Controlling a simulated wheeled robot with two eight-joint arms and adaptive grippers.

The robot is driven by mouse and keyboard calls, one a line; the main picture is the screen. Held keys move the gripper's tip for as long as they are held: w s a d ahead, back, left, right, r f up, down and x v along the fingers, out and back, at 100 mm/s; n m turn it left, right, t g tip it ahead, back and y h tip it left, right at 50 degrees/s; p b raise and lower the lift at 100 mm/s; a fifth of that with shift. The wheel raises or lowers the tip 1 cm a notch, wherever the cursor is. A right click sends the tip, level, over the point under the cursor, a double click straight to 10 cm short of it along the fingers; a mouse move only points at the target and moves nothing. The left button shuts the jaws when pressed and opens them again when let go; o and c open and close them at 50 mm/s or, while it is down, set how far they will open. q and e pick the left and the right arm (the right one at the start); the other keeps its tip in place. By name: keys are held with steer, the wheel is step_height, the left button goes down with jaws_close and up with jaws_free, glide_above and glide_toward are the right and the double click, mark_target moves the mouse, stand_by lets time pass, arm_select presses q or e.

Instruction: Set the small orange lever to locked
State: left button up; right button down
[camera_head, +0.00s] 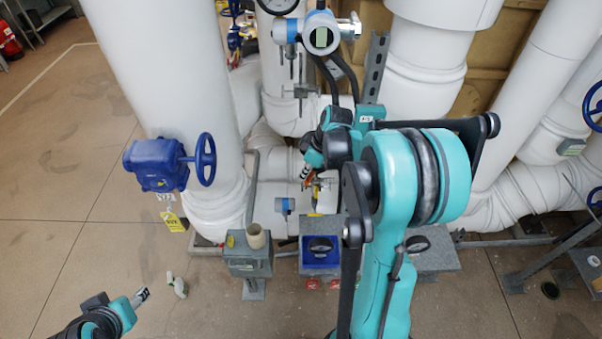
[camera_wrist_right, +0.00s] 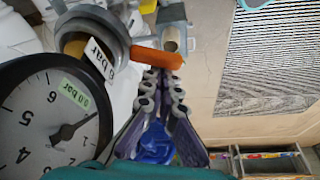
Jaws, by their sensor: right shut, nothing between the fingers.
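The small orange lever (camera_wrist_right: 157,57) sticks out sideways from a round metal fitting (camera_wrist_right: 90,35) in the right wrist view. It points right, and its free end lies just beyond my right fingertips. My right gripper (camera_wrist_right: 164,80) is shut and empty, its fingers close to the lever; I cannot tell whether they touch. In the head view the orange lever (camera_head: 308,182) is small and partly hidden beside my right gripper (camera_head: 305,171). My left gripper (camera_head: 142,296) is low at the left, over bare floor, far from the lever; its finger opening is unclear.
A dial gauge (camera_wrist_right: 45,120) marked 0.0 bar sits close left of my right fingers. White pipes (camera_head: 170,70) and a blue valve with a handwheel (camera_head: 205,159) stand at the left. Grey boxes (camera_head: 248,262) stand low in front. The floor at the left is mostly clear.

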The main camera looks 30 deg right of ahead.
steer(key=n, duration=0.1)
steer(key=s+d+n+b, duration=0.1)
steer(key=shift+s+f+n+g+y, duration=0.1)
steer(key=shift+s+n+g+y, duration=0.2)
steer(key=shift+n+y, duration=0.1)
steer(key=s+d+n+b, duration=0.1)
steer(key=s+d+n+g, duration=0.1)
steer(key=d+n, duration=0.1)
steer(key=shift+s+y+b, duration=0.2)
steer(key=shift+y+b, duration=0.1)
steer(key=shift+b, duration=0.05)
steer(key=shift+s+d, duration=0.2)
steer(key=shift+s, duration=0.55)
